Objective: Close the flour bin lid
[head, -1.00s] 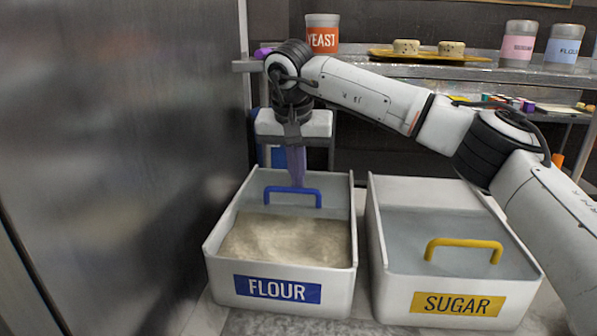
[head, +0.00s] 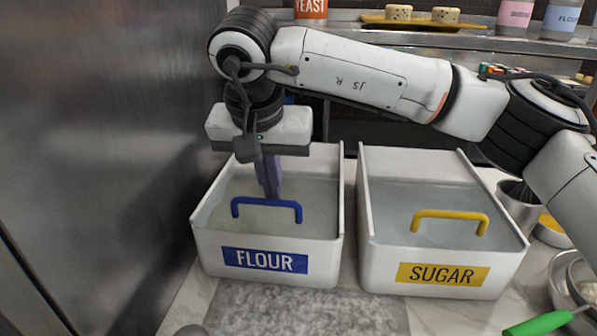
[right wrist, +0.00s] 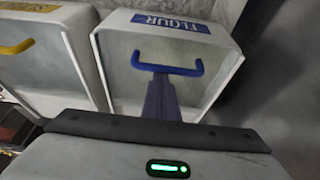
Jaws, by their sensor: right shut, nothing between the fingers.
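The white flour bin (head: 210,252) with its blue FLOUR label stands beside the steel wall. Its clear greyish lid (head: 318,205) lies over the bin's opening, with the blue handle (head: 285,205) close to the front wall. The handle also shows in the right wrist view (right wrist: 190,70). My right gripper (head: 270,192) is shut and empty, its purple fingers pointing down just behind the handle. The fingertips look close against the handle; exact contact cannot be told. My left gripper is not in view.
The white sugar bin (head: 375,262), with a yellow handle (head: 450,215), stands close on the right. A steel wall (head: 90,160) rises on the left. A shelf with jars is behind. Metal containers and a green-handled tool (head: 540,324) are at the right.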

